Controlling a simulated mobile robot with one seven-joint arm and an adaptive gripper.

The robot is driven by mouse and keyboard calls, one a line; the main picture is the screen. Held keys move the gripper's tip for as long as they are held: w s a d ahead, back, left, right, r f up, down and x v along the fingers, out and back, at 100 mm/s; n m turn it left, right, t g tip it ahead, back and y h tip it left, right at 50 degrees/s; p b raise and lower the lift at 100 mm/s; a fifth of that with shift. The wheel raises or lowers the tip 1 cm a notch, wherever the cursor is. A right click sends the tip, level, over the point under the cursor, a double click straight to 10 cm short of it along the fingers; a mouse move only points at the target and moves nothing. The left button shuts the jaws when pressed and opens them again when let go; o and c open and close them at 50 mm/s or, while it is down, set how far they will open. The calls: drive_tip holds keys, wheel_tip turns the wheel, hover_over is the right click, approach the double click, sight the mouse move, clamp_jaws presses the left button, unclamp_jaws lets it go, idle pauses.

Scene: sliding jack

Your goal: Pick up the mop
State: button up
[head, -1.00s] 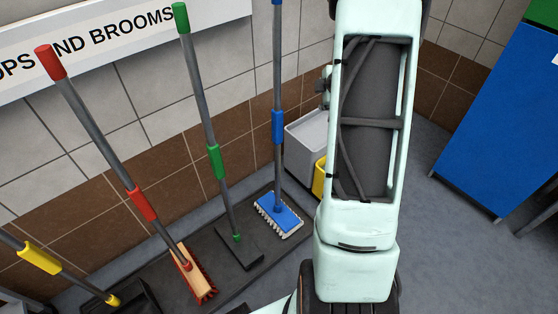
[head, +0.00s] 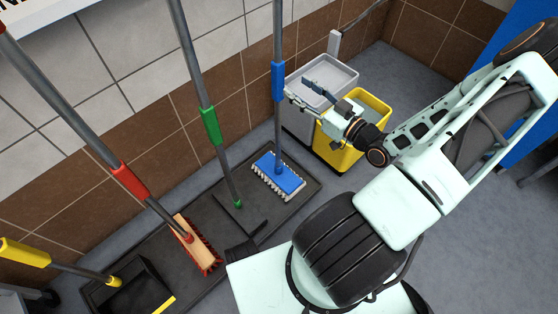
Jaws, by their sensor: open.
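The mop has a blue head with a white fringe (head: 279,178) resting on the dark floor mat. Its grey handle stands near upright, with a blue grip (head: 278,82) partway up; its top is out of view. My gripper (head: 291,98) is open, just right of the handle and level with the lower part of the blue grip. It points left toward the handle. The fingers are small here, and I cannot tell whether they touch or surround the handle.
A green-handled tool (head: 210,126) and a red-banded broom (head: 131,184) stand left of the mop. A dustpan (head: 130,288) with a yellow handle is at lower left. A grey and yellow bucket (head: 341,157) stands behind my forearm. The dark mat (head: 310,189) lies along the tiled wall.

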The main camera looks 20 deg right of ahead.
sight(282, 78)
drive_tip(key=x, duration=0.3)
drive_tip(key=shift+w+a+f, duration=0.1)
drive_tip(key=shift+w+a, duration=0.1)
drive_tip(key=shift+w, duration=0.1)
drive_tip(key=x, duration=0.1)
drive_tip(key=b+x, duration=0.1)
drive_tip(key=x, duration=0.1)
drive_tip(key=f+b+x, duration=0.1)
drive_tip(key=x, duration=0.1)
drive_tip(key=shift+w+a+r, duration=0.1)
drive_tip(key=shift+w+r, duration=0.05)
drive_tip(key=shift+w, duration=0.15)
drive_tip(key=shift+r, duration=0.1)
clamp_jaws()
